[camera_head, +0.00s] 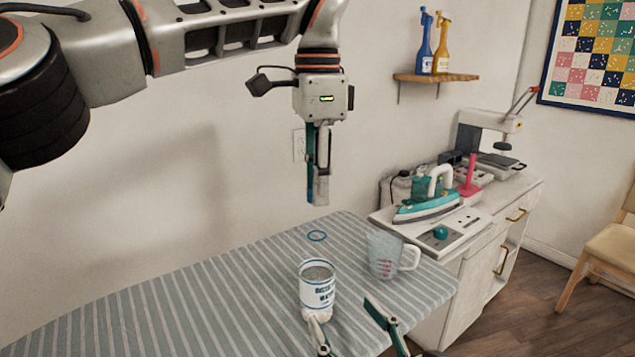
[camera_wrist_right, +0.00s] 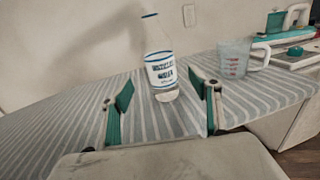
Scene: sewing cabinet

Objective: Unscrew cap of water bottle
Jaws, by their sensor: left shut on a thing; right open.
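The water bottle (camera_head: 317,294) stands upright on the striped ironing board. Its white label has blue bands and its upper part is clear; a blue ring (camera_head: 316,236) shows at the neck. In the right wrist view the bottle (camera_wrist_right: 163,75) appears between my right fingers, beyond their tips. My left gripper (camera_head: 318,198) points down above the neck, with its fingertips apart from the blue ring. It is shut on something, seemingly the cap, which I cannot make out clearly. My right gripper (camera_head: 352,318) is open and empty on the near side of the bottle.
A clear measuring jug (camera_head: 383,257) stands just right of the bottle. The ironing board (camera_head: 200,300) is clear to the left. Beyond it, a cabinet (camera_head: 480,240) carries a teal iron (camera_head: 425,207). A shelf (camera_head: 435,77) with spray bottles hangs on the wall.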

